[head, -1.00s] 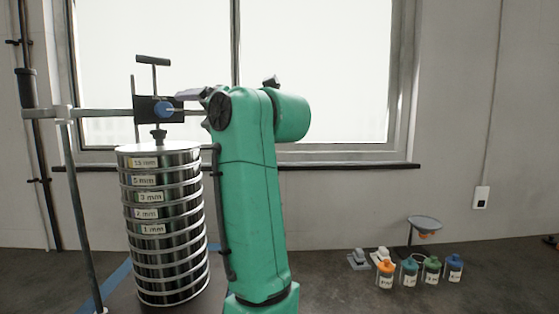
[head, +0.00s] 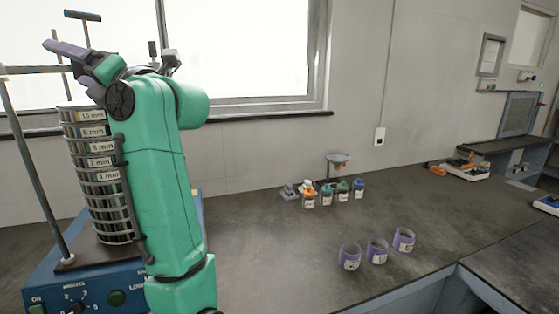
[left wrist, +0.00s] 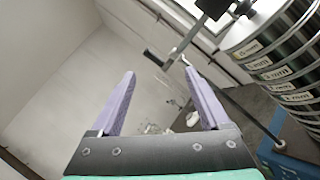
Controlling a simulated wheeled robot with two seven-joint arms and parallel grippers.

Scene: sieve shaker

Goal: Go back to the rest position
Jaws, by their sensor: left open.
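My left gripper (head: 68,58) is raised beside the top of the sieve stack, in front of the window. In the left wrist view its two purple fingers (left wrist: 163,95) stand wide apart with nothing between them. The sieve stack (head: 99,178) is a column of metal sieves with size labels, standing on the blue shaker base (head: 60,288). My green arm hides its right side. The stack also shows at the right of the left wrist view (left wrist: 285,65). A black T-handle (head: 82,16) rises above the stack. My right gripper is not in view.
Several small capped bottles (head: 327,195) and a funnel stand (head: 339,160) are on the dark bench. Purple-banded jars (head: 377,251) stand nearer the bench's front edge. A metal rod (head: 35,165) stands left of the stack. The bench middle is mostly clear.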

